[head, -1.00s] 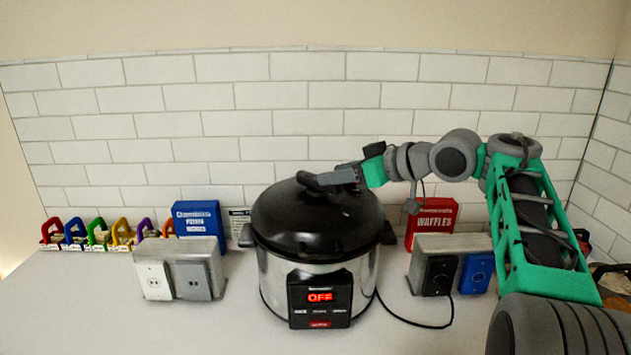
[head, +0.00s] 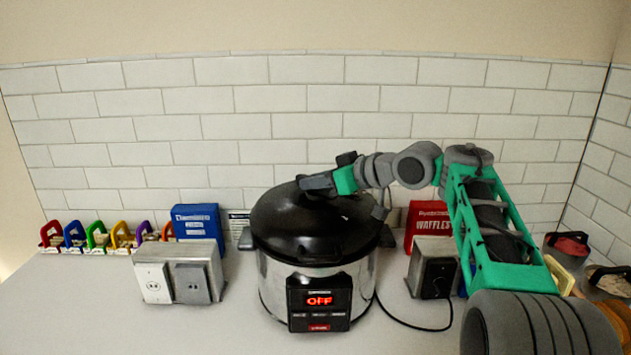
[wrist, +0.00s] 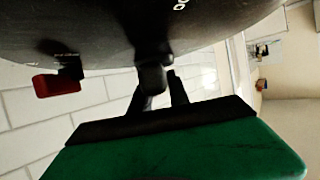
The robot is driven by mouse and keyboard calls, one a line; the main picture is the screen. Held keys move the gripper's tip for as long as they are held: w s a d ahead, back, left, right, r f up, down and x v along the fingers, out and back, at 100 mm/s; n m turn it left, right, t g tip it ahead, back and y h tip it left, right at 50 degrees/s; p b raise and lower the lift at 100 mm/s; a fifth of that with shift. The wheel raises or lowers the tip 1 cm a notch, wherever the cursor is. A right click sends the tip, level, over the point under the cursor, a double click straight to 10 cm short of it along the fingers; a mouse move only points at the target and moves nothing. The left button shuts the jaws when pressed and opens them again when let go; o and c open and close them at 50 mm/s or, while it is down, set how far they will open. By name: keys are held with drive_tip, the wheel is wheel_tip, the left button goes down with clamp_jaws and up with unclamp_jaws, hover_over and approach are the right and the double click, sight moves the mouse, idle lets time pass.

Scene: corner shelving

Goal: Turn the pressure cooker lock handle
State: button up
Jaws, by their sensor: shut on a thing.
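The pressure cooker (head: 275,280) stands on the counter with its black domed lid (head: 285,225) on and a red "OFF" display (head: 319,300) in front. My gripper (head: 305,184) is at the top of the lid, reaching in from the right. In the wrist view my gripper (wrist: 160,88) has its two dark fingers shut on the black lid handle (wrist: 151,76), which stands out from the dark lid (wrist: 90,25). In the head view the handle is mostly hidden by my gripper.
A metal outlet box (head: 180,272) is left of the cooker and another (head: 432,270) right of it. Blue (head: 196,220) and red (head: 427,220) boxes stand behind. Several coloured padlocks (head: 97,236) line the back left. A black cord (head: 410,326) crosses the counter. The front left counter is clear.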

clamp_jaws()
drive_tip(key=shift+r, duration=0.1)
drive_tip(key=p, duration=0.3)
drive_tip(key=shift+r+n+g+y, duration=0.3)
drive_tip(key=shift+r+n+g, duration=0.1)
drive_tip(key=p, duration=0.2)
drive_tip(key=shift+r+n+g+y+p, duration=0.1)
drive_tip(key=shift+n+g+y+p, duration=0.2)
drive_tip(key=shift+n+p, duration=0.1)
drive_tip(key=n+g+y+p, duration=0.1)
drive_tip(key=g+p, duration=0.1)
drive_tip(key=p, duration=0.3)
drive_tip(key=shift+n, duration=0.4)
drive_tip(key=shift+f+n+g+p, duration=0.3)
drive_tip(key=shift+f+p, duration=0.05)
drive_tip(key=shift+p, duration=0.5)
drive_tip(key=shift+s+f, duration=0.1)
drive_tip(key=shift+f, duration=0.1)
